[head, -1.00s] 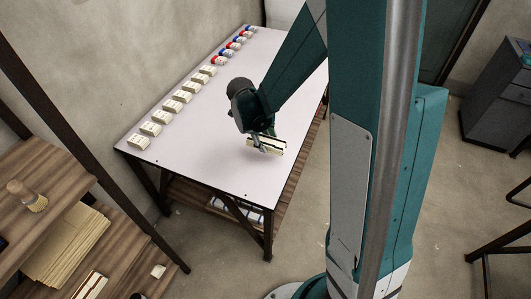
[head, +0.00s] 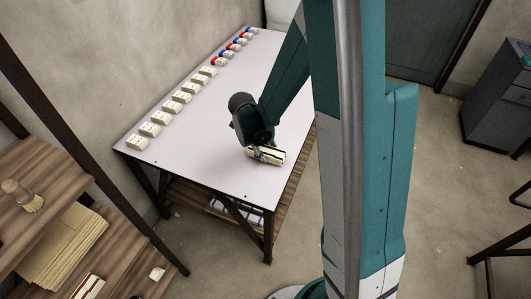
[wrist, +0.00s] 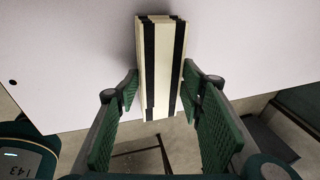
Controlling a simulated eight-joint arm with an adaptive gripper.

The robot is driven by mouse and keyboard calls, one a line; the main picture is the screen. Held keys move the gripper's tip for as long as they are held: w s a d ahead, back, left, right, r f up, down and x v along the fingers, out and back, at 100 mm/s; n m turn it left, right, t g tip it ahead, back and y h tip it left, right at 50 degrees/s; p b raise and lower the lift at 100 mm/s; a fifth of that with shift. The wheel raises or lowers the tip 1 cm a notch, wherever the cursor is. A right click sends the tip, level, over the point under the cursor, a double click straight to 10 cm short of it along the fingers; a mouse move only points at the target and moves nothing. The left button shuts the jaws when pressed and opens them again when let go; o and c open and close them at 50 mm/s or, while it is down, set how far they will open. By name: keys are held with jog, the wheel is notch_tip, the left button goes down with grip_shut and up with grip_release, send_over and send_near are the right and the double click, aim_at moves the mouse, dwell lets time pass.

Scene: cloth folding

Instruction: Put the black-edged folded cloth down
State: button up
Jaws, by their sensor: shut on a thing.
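The folded cloth (head: 271,156) is cream with black edge stripes. It is between the fingers of my gripper (head: 258,153), near the front right edge of the white table (head: 215,170). In the wrist view the cloth (wrist: 161,60) shows as a long bundle with two black stripes, and the green fingers of my gripper (wrist: 160,97) flank its near end. My gripper is shut on it. The near end of the cloth appears over the table's edge in the wrist view. I cannot tell whether the cloth touches the table.
A row of cream folded pieces (head: 171,107) lies along the table's wall side, with red, blue and white items (head: 231,46) at its far end. The table's middle is clear. A wooden shelf (head: 40,160) with a brush (head: 24,195) stands at the left.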

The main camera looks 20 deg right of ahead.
jog(key=shift+f, duration=0.55)
jog(key=o, duration=1)
jog(key=shift+p+v, duration=1.4)
jog(key=shift+v, duration=4.65)
